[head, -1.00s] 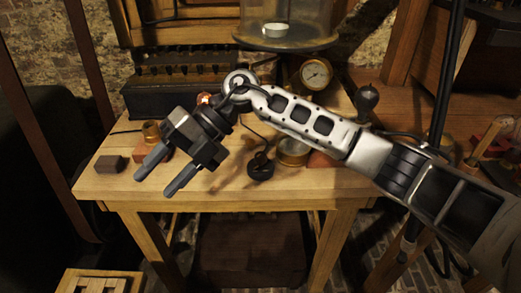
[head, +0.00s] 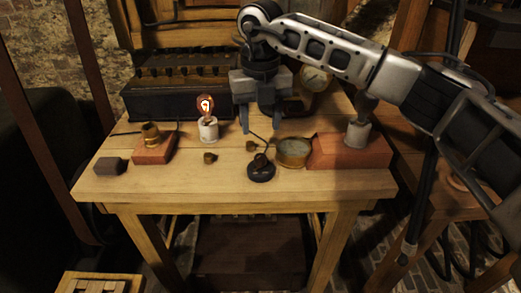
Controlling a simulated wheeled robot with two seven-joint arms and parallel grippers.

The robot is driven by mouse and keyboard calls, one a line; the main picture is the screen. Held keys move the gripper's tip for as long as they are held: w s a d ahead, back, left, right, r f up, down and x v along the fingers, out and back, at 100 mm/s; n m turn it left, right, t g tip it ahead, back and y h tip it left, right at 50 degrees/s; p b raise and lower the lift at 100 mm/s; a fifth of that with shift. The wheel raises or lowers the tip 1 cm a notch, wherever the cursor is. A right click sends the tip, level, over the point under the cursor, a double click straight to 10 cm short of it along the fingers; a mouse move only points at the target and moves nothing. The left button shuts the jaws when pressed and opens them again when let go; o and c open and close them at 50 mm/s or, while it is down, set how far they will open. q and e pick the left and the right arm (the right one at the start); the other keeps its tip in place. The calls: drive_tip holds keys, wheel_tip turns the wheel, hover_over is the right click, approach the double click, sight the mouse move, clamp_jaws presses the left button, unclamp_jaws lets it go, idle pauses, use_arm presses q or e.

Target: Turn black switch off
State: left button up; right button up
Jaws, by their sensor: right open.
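The black switch (head: 261,170) is a small round black base with a short lever, standing on the wooden table near its front middle. A thin dark wire runs from it toward the back. My right gripper (head: 260,127) is open and empty, its two fingers pointing down behind the switch and apart from it. A small bulb (head: 207,107) on a white base glows orange to the left of the gripper. My left gripper is not in view.
A brass-rimmed round dish (head: 293,152) sits close right of the switch, beside a red block (head: 350,153). Left are a red block with a brass socket (head: 153,147) and a dark block (head: 110,165). A dark box (head: 178,102) stands behind. The wooden table's (head: 215,183) front strip is clear.

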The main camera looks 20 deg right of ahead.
sight(261, 156)
wheel_tip(261, 156, down, 8)
drive_tip(key=shift+f, duration=0.25)
drive_tip(key=c, duration=1)
